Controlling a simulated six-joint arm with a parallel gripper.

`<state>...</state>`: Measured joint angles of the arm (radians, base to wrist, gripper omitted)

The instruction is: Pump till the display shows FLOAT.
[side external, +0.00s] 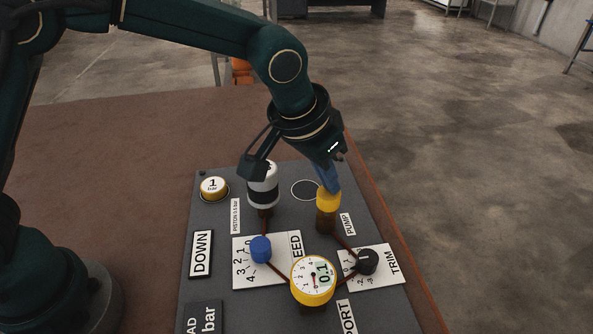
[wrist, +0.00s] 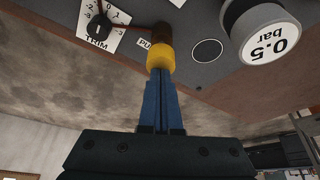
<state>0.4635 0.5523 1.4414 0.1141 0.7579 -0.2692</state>
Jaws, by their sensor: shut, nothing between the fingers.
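The pump (side external: 327,212) has a yellow cap on a brown body, beside a PUMP label on the grey panel (side external: 216,243). My gripper (side external: 328,187) is shut and empty, pointing down with its blue fingertips at the top of the yellow cap. In the wrist view the shut fingers (wrist: 160,76) meet the cap (wrist: 160,57); whether they press on it I cannot tell. A display plate (side external: 200,254) reads DOWN. A round yellow-rimmed gauge (side external: 313,280) appears to read 0.1. The white and black piston (side external: 263,186) stands left of the pump, with 0.5 bar on its top (wrist: 266,45).
A blue FEED knob (side external: 260,249) and a black TRIM knob (side external: 367,261) sit on white scales. A yellow-edged weight (side external: 213,187) marked 1 rests at the panel's back left. An empty black-ringed circle (side external: 305,189) lies behind the pump. The brown table (side external: 110,150) is clear at left.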

